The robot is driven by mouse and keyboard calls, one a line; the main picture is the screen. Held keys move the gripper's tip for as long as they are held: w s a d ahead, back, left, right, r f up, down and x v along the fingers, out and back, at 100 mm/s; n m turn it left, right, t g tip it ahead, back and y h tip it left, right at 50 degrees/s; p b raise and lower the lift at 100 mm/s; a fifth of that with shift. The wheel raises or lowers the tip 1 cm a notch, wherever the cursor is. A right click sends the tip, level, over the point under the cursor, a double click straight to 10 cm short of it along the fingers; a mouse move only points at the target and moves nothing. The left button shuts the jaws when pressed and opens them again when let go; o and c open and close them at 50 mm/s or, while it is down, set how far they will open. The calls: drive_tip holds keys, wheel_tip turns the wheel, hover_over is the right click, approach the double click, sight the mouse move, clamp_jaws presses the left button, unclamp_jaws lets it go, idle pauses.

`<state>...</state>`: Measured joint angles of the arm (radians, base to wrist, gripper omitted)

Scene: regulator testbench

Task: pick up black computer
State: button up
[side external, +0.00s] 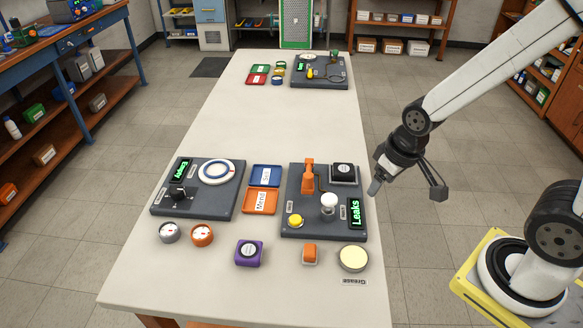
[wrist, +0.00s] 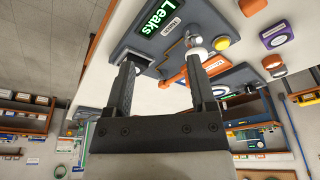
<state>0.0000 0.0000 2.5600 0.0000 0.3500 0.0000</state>
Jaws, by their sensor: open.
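A small black block with a round pale label, which looks like the black computer (side external: 344,170), sits in a grey square holder at the back right corner of the dark Leaks board (side external: 325,225). My gripper (side external: 408,190) is open and empty, to the right of the board and past the table's right edge, apart from the block. In the wrist view my open gripper (wrist: 160,66) points at the Leaks board (wrist: 140,40), with an orange lever between and beyond the fingers. I cannot make out the black block clearly there; the left finger covers part of that area.
On the Leaks board stand an orange lever (side external: 308,176), a white knob (side external: 328,201) and a yellow button (side external: 295,221). A purple block (side external: 249,252), an orange block (side external: 310,254) and a grease tin (side external: 353,258) lie in front.

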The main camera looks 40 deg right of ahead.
idle(0.4)
drive_tip(key=o, duration=0.4)
drive_tip(key=shift+w, duration=0.1)
drive_tip(key=w+d+f+m, duration=0.1)
drive_tip(key=w+d+m, duration=0.1)
drive_tip(key=w+m, duration=0.3)
drive_tip(key=w+d+f+m+g, duration=0.1)
drive_tip(key=w+m, duration=0.4)
drive_tip(key=m, duration=0.6)
drive_tip(key=w+d+f+m+g, duration=0.1)
drive_tip(key=w+d+m, duration=0.3)
drive_tip(key=m, duration=0.4)
drive_tip(key=shift+w+d+f, duration=0.1)
drive_tip(key=shift+w, duration=0.35)
drive_tip(key=shift+w+d+f+m+g, duration=0.15)
drive_tip(key=shift+w+d+m, duration=0.15)
drive_tip(key=shift+m, duration=0.45)
drive_tip(key=shift+w+d+f+m+g, duration=0.15)
drive_tip(key=shift+w+m, duration=0.15)
drive_tip(key=shift+m, duration=0.45)
